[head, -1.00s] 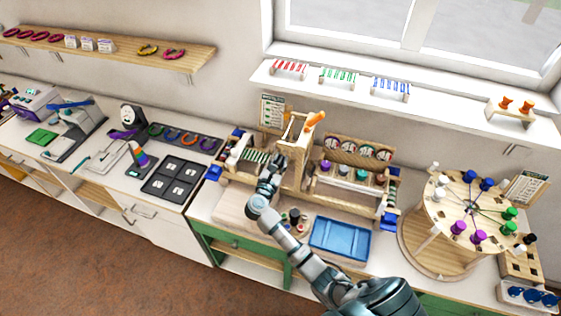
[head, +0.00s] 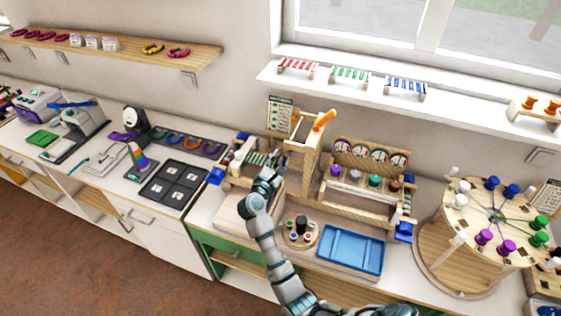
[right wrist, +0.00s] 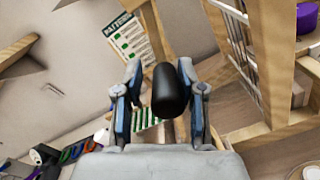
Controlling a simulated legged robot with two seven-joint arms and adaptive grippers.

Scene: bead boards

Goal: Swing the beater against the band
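The wooden loom stands on the counter below the window, with a tall wooden frame (head: 305,150) and an orange handle (head: 323,121) on top. A green-and-white striped band (head: 256,159) lies on its left part; it also shows in the right wrist view (right wrist: 148,118). My right gripper (head: 277,166) is at the band's right end, in front of the frame. In the right wrist view, its fingers (right wrist: 160,75) stand apart on either side of a black rounded knob (right wrist: 171,92), possibly the beater's grip. A gap shows at the left finger. My left gripper is out of view.
A blue tray (head: 350,249) and a small round stand (head: 300,234) are in front of the loom. A round wooden peg table (head: 455,258) stands at right. A dark tray (head: 174,184) lies at left. A card (head: 280,116) stands behind the loom.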

